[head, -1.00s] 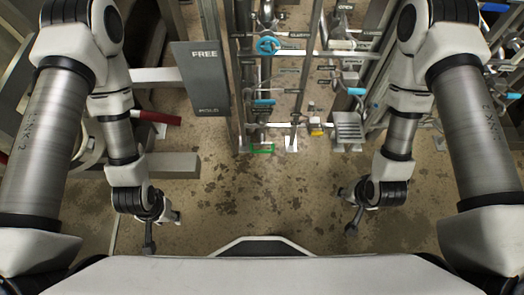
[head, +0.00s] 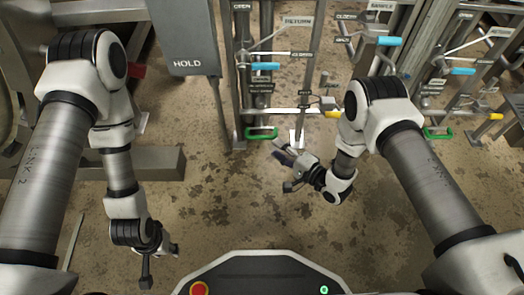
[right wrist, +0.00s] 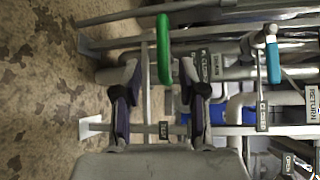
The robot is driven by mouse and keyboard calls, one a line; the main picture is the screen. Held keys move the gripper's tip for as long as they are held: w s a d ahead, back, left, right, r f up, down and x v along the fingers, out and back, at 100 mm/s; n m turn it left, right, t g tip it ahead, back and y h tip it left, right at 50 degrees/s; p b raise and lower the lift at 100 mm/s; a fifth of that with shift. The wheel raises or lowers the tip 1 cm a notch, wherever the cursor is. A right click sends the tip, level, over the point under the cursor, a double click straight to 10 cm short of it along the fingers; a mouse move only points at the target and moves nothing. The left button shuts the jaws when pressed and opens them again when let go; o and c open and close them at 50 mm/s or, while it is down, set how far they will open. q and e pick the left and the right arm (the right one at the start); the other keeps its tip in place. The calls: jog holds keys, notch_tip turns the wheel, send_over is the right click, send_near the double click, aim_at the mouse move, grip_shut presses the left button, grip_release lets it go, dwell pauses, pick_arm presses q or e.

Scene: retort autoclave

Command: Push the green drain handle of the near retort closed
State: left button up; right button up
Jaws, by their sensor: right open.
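A green handle (head: 262,133) sits low on the left pipe frame in the head view. In the right wrist view the green handle (right wrist: 163,48) stands upright, its lower end between the fingertips in the picture; I see no contact and cannot tell the depth gap. My right gripper (head: 284,168) is open, just to the right of and nearer than that handle; its two spread fingers (right wrist: 160,75) show in the right wrist view. A second green handle (head: 437,134) is farther right. My left gripper (head: 160,264) looks open and empty over the floor at lower left.
A grey panel reading HOLD (head: 187,65) stands left of the pipes. Cyan handles (head: 389,41) and a yellow handle (head: 333,114) are on the pipework. A cyan handle (right wrist: 272,61) is right of the green one in the wrist view. Floor between the arms is clear.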

aim_at(262, 136)
jog(key=b+x, duration=0.3)
jog(key=x, duration=0.3)
jog(key=shift+w+a, duration=0.25)
jog(key=shift+w, duration=0.05)
jog(key=shift+w+a, duration=0.3)
jog(key=shift+a, duration=0.05)
jog(key=shift+c, duration=0.3)
jog(key=shift+d, duration=0.1)
grip_shut()
